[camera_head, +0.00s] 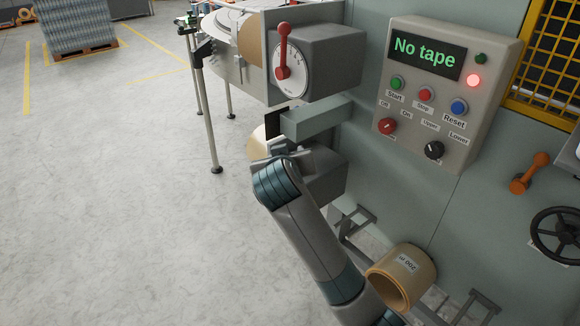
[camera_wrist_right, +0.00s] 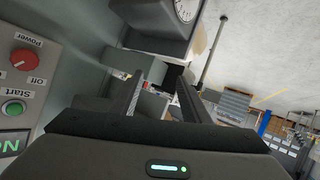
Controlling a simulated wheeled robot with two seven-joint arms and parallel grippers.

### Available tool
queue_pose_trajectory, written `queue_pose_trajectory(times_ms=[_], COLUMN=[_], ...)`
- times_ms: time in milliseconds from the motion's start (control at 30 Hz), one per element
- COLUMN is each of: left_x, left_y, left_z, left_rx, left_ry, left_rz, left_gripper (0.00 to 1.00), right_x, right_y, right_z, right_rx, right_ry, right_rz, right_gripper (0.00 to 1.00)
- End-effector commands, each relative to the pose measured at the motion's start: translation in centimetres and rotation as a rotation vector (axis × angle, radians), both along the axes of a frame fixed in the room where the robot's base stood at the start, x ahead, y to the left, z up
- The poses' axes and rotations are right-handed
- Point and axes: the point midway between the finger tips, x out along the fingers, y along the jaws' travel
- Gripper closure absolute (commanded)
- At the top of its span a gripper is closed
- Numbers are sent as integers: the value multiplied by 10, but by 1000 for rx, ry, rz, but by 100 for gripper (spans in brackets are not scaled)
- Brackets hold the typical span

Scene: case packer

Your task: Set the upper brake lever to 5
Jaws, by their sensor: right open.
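The upper brake lever (camera_head: 284,48) is red and points nearly straight up. It sits on a white round dial (camera_head: 293,82) on the front of a grey box; the scale is too small to read surely. My right gripper (camera_head: 281,148) is below the dial and apart from the lever, with its fingertips partly hidden by its own wrist. In the right wrist view my right gripper (camera_wrist_right: 163,78) has its two fingers apart and nothing between them. Part of the dial (camera_wrist_right: 186,9) shows at that view's top edge; the lever is not visible there. My left gripper is out of view.
A control panel (camera_head: 445,95) reading "No tape" stands right of the dial. A grey-green bar (camera_head: 318,118) juts out under the dial box, and a second grey box (camera_head: 322,180) is behind my gripper. A tape roll (camera_head: 402,277) lies below.

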Motion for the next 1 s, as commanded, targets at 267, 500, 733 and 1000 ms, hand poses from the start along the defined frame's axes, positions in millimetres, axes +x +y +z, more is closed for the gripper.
queue_pose_trajectory(times_ms=[267,500,733,1000], left_x=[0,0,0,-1], left_y=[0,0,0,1], left_z=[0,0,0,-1], left_rx=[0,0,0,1], left_ry=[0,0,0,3], left_rz=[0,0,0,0], left_gripper=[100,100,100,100], right_x=[-2,-3,-3,0], right_y=[-5,-6,-6,-2], right_z=[-29,-34,-34,-30], right_rx=[-2,-3,-3,15], right_ry=[41,48,47,36], right_rz=[6,9,9,22], right_gripper=[57,57,69,100])
